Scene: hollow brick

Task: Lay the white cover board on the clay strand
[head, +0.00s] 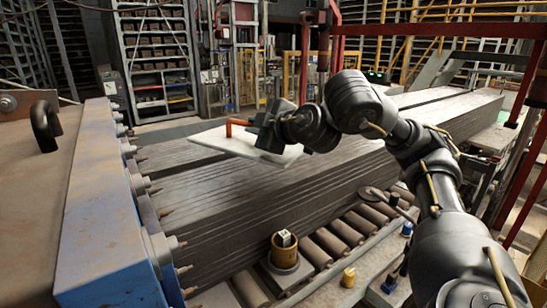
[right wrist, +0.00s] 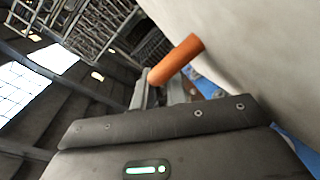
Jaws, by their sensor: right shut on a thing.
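The white cover board (head: 215,139) is a flat pale sheet with an orange handle (head: 230,128). It appears over the far part of the top of the clay strand (head: 230,205); I cannot tell whether it touches the clay. The strand is a long dark grey block with grooved sides. My right gripper (head: 247,131) is shut on the board's handle. In the right wrist view the orange handle (right wrist: 174,61) stands out from the pale board face (right wrist: 260,50); the fingertips are mostly hidden there. My left gripper is not in view.
A blue machine (head: 105,225) with a row of bolts stands at the strand's left end. Rollers (head: 330,243) and a brass-coloured cup (head: 284,257) lie along the strand's near side. A red frame (head: 440,30) crosses the right side. Racks (head: 155,55) stand behind.

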